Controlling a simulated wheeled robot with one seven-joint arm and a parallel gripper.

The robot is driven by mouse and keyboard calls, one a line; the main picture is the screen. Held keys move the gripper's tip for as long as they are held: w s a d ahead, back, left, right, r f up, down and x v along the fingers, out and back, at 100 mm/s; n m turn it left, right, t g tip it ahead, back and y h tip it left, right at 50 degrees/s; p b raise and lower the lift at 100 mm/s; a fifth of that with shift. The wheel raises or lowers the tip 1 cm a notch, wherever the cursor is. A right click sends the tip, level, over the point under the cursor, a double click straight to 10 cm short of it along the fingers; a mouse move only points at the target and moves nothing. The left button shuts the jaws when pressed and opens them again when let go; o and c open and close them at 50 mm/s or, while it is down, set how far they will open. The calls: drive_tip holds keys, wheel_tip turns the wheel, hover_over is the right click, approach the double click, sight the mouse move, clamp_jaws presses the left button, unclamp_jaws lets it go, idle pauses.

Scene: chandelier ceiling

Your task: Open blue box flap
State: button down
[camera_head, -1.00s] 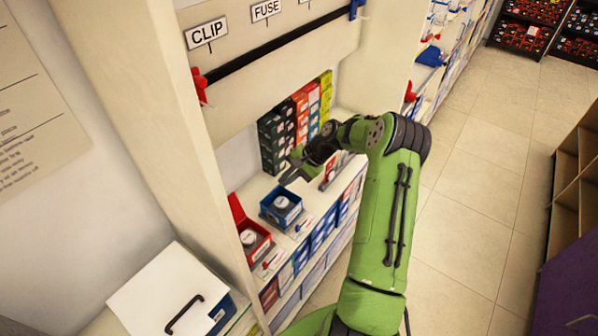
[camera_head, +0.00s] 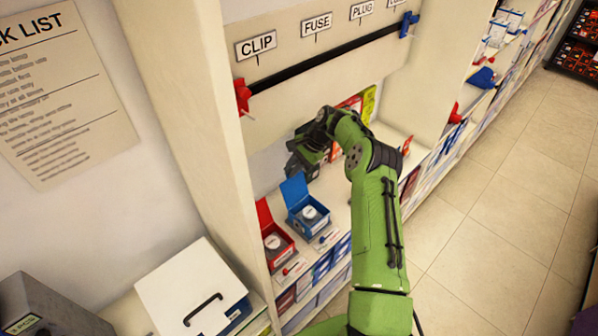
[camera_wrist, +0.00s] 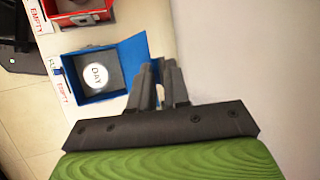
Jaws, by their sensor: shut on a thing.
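The blue box (camera_head: 309,219) stands on the shelf with its top open, and a round pale item shows inside. Its blue flap (camera_head: 295,189) stands raised at the back of the box. In the wrist view, the blue box (camera_wrist: 84,75) lies left of my fingers, with the round item marked "DAY". The flap (camera_wrist: 134,62) reaches to my fingertips. My gripper (camera_wrist: 160,68) is shut on the flap's edge; the exact contact is partly hidden by the fingers. In the head view, my gripper (camera_head: 297,164) is just above the flap.
A red box (camera_head: 276,246) with its lid up stands close to the left of the blue box. Other boxes (camera_head: 352,104) stand behind my arm. A shelf post rises at the left. A white lidded box (camera_head: 192,290) sits at lower left.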

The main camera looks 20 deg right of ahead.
drive_tip(key=shift+w+a+r, duration=0.1)
drive_tip(key=shift+w+a, duration=0.05)
drive_tip(key=shift+w, duration=0.4)
drive_tip(key=shift+w+r, duration=0.1)
drive_tip(key=shift+r, duration=0.05)
drive_tip(key=c, duration=1.4)
unclamp_jaws()
drive_tip(key=shift+o, duration=0.9)
drive_tip(key=shift+a, duration=0.1)
drive_tip(key=shift+f, duration=0.2)
drive_tip(key=shift+f, duration=0.1)
drive_tip(key=p+v, duration=0.1)
drive_tip(key=v, duration=1.5)
